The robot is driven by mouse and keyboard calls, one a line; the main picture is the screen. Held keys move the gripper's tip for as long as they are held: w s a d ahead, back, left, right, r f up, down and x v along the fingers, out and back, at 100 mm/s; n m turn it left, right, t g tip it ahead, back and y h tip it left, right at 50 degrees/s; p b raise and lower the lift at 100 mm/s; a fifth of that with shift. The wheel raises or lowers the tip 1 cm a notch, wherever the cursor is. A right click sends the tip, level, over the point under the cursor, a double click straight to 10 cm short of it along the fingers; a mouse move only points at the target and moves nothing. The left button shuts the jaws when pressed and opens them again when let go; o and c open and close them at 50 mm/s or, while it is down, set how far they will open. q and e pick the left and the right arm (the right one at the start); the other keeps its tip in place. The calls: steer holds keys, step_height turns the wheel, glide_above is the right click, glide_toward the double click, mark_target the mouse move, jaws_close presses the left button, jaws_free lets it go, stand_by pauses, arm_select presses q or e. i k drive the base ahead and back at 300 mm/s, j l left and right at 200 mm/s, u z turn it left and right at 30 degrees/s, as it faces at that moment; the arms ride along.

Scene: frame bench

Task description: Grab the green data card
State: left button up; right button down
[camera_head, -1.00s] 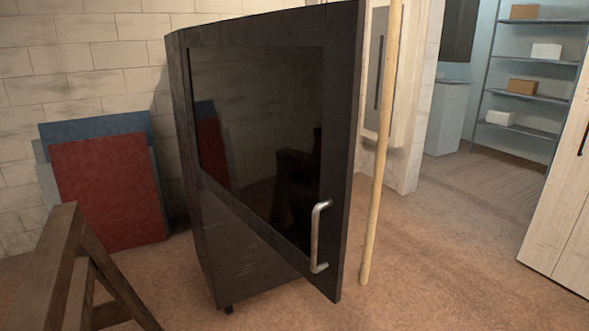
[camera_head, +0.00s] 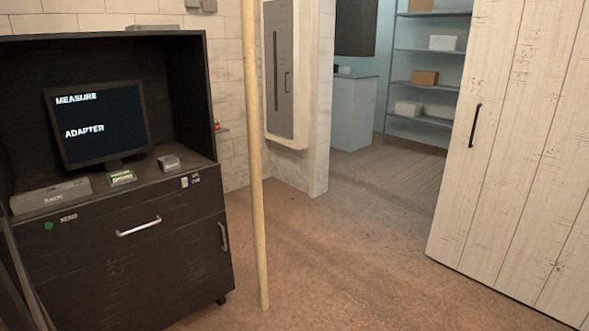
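A small grey item with a green top (camera_head: 122,177) sits on the shelf of a dark cabinet (camera_head: 140,258), in front of a monitor (camera_head: 98,122). It is too small to tell whether it is the green data card. A round green spot (camera_head: 48,226) shows on the cabinet front, below the left end of the shelf. Neither of my grippers is in view.
A grey box marked RACK (camera_head: 52,195) and a small grey block (camera_head: 168,162) are also on the shelf. The monitor reads MEASURE ADAPTER. A pale pole (camera_head: 255,160) stands right of the cabinet. Bare floor (camera_head: 340,250) extends to a plank door (camera_head: 510,160).

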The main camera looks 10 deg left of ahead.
mark_target(123, 175)
steer(key=i+l+u, duration=0.15)
steer(key=i, duration=0.35)
steer(key=i+l+u, duration=0.2)
steer(key=i, duration=0.3)
steer(key=i+j+u, duration=0.15)
steer(key=i+u, duration=0.6)
steer(key=i+l+u, duration=0.1)
steer(key=i+u, duration=0.3)
